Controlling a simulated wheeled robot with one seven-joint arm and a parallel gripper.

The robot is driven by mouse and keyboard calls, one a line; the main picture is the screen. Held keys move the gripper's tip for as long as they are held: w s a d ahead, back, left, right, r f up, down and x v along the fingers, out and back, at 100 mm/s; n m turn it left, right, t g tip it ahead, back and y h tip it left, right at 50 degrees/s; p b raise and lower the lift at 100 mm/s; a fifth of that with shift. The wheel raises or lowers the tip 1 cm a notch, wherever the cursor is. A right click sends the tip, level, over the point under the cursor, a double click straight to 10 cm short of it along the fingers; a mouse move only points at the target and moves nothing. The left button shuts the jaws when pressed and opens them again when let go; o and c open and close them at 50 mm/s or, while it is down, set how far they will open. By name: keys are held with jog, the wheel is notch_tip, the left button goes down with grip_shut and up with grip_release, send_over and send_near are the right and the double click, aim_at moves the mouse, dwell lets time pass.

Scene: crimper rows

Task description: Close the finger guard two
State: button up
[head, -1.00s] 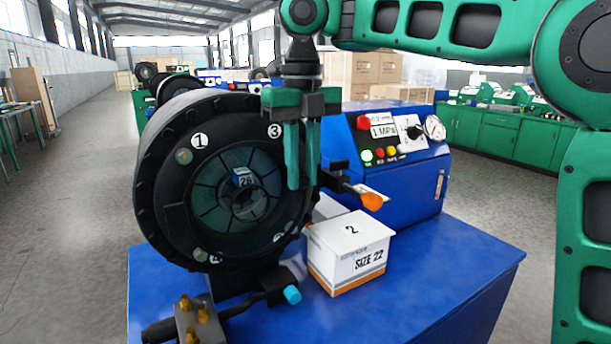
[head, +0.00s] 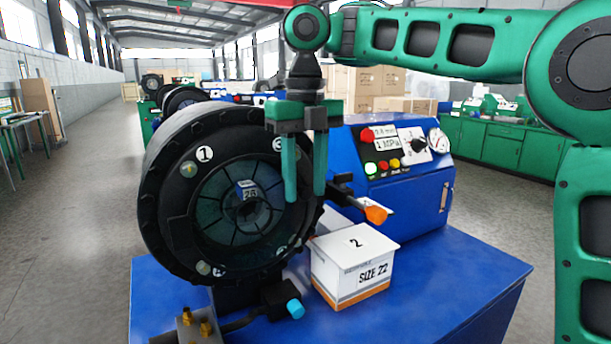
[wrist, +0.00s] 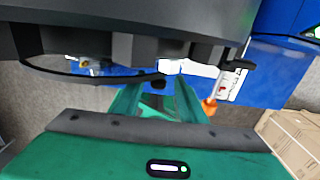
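The crimper (head: 165,190) is a large black ring facing me, with numbered white labels around its dies. A tinted, see-through disc shows over its centre (head: 243,222), with a small blue tag at its middle. I cannot tell for sure which part is finger guard two. A lever with an orange tip (head: 376,214) sticks out right of the ring, and another with a cyan tip (head: 295,309) below. My gripper (head: 305,196) hangs fingers down in front of the ring's right side, open, with a clear gap. The wrist view shows its two teal fingers (wrist: 157,100) apart and empty.
A white box marked 2 and SIZE 22 (head: 354,263) stands on the blue bench (head: 455,275), right of the ring. A blue control box (head: 410,190) with gauge and buttons stands behind it. More machines and cartons (head: 378,85) are farther back.

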notch_tip(320, 180, up, 11)
jog(key=shift+w+f, duration=0.15)
dwell(0.8)
